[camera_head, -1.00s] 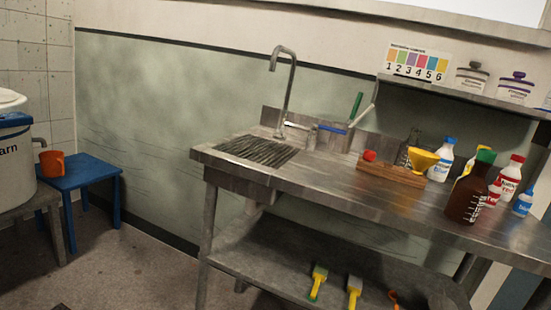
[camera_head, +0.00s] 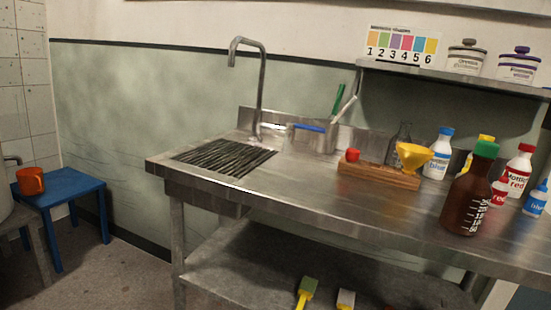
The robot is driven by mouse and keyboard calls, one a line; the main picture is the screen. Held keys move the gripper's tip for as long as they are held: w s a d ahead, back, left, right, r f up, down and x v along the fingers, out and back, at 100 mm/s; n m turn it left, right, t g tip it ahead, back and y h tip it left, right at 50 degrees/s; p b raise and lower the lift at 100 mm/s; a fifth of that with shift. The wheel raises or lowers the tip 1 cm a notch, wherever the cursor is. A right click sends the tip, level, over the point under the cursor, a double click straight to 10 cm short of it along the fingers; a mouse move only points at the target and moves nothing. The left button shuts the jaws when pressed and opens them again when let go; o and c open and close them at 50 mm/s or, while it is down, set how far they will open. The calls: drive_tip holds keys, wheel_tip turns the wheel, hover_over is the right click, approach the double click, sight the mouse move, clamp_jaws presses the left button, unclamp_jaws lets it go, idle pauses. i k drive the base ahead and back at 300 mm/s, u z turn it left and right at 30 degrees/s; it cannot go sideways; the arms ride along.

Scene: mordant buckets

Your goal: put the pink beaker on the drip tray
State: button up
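I see no pink beaker in this view. A dark slatted grate (camera_head: 222,157), which looks like the drip tray, is set into the left end of the steel counter (camera_head: 290,190), in front of the tap. Nothing stands on the grate. My gripper is not in view.
An orange mug (camera_head: 30,181) stands on a blue stool (camera_head: 80,188) at the left. The counter's right part holds a wooden block with a red knob (camera_head: 378,175), a yellow funnel (camera_head: 414,155), a brown bottle (camera_head: 467,195) and several dye bottles. Brushes lie on the lower shelf.

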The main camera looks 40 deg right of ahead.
sight(225, 156)
drive_tip(key=z, duration=0.3)
drive_tip(key=i, duration=1)
drive_tip(key=u, duration=0.05)
